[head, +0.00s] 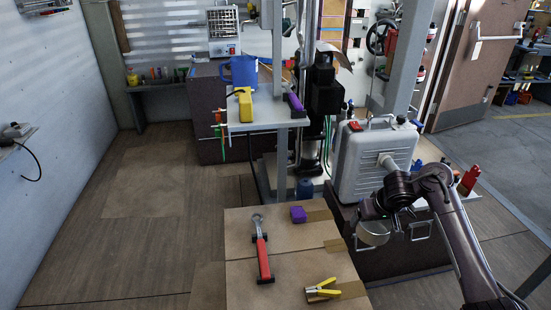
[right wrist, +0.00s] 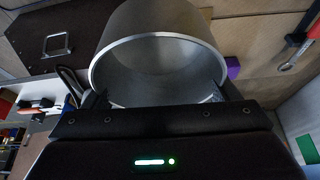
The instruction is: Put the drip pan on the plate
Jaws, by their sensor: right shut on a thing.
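The drip pan (head: 374,237) is a round silver-grey metal pan. My right gripper (head: 368,212) is shut on it and holds it just right of the cardboard-topped surface, in front of a dark cabinet. In the right wrist view the pan (right wrist: 160,50) fills the upper middle, with its open side and rim showing between the fingers of my right gripper (right wrist: 155,98). The pan looks empty inside. I cannot make out a plate for certain in either view. My left gripper is not in view.
The wooden floor at left is clear.

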